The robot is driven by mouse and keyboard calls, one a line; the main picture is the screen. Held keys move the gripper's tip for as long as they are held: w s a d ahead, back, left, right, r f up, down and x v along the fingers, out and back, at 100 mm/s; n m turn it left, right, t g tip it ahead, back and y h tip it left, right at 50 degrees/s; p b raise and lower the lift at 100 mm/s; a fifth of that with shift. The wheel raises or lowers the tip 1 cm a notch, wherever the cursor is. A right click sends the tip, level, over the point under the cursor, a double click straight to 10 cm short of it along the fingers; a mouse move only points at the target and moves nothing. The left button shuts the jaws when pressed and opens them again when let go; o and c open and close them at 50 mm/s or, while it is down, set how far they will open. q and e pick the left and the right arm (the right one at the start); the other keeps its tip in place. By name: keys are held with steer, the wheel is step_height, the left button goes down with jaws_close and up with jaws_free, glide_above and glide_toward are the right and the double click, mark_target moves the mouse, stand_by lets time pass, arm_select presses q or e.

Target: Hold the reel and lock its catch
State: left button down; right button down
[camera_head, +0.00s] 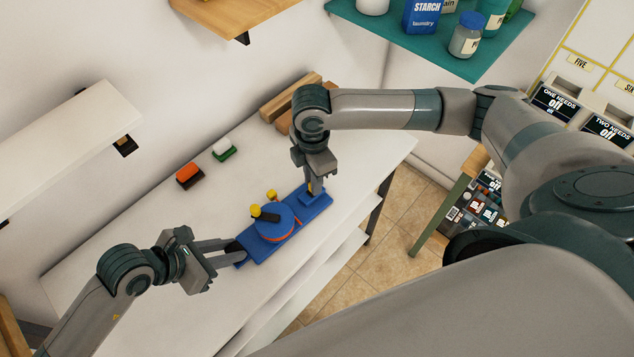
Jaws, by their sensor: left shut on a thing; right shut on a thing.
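The reel (272,222) is a blue disc with an orange rim, lying on a long blue base (262,252) on the white table. Two yellow knobs (256,211) stand up at the disc. My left gripper (237,250) is shut on the left end of the base; its fingertips partly hide that end. My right gripper (313,185) points down at the far right end of the base and is shut on the small yellow-orange catch (311,189). The fingers mostly hide the catch, so I cannot tell whether it is locked.
An orange-and-dark brush (188,175) and a green-and-white brush (224,149) lie behind on the white table (150,230). Wooden blocks (285,105) lie at its back. A white shelf (80,140) overhangs at left, a teal shelf (440,45) with bottles at top right.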

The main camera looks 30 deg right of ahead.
steer(key=shift+s+a, duration=0.1)
steer(key=shift+a, duration=0.4)
steer(key=c, duration=1.5)
jaws_free()
steer(key=shift+c, duration=0.2)
step_height(320, 180, up, 12)
